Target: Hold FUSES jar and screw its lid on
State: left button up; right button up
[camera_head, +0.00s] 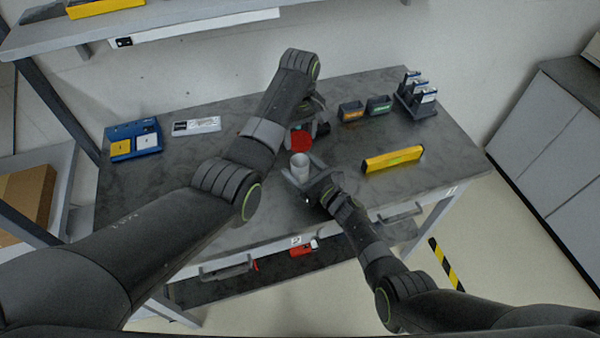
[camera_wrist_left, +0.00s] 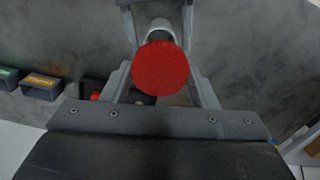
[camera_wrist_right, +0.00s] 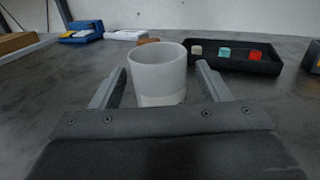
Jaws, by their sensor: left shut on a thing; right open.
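A whitish open-topped jar (camera_head: 299,172) stands upright on the dark worktop; no lettering is readable on it. My right gripper (camera_wrist_right: 157,88) is open, with one finger on each side of the jar (camera_wrist_right: 157,68). A round red lid (camera_head: 300,141) is held by my left gripper (camera_wrist_left: 159,45), which is shut on it. In the left wrist view the lid (camera_wrist_left: 160,70) appears face-on, and the jar (camera_wrist_left: 160,30) shows partly beyond it. The lid is apart from the jar, behind it in the head view. My left arm hides part of the worktop.
A black tray (camera_wrist_right: 240,66) with small cubes lies behind the jar. Two dark bins (camera_head: 351,112) (camera_head: 379,105) and a rack (camera_head: 417,98) stand at the back right. A blue holder (camera_head: 133,140) and white case (camera_head: 196,126) lie left.

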jog(key=shift+w+a, duration=0.15)
jog(key=c, duration=1.5)
pick_arm(q)
send_over(300, 155)
jog(key=s, duration=0.2)
jog(key=shift+f, duration=2.5)
jog(key=shift+f, duration=0.9)
jog(key=shift+f, duration=0.55)
pick_arm(e)
grip_shut()
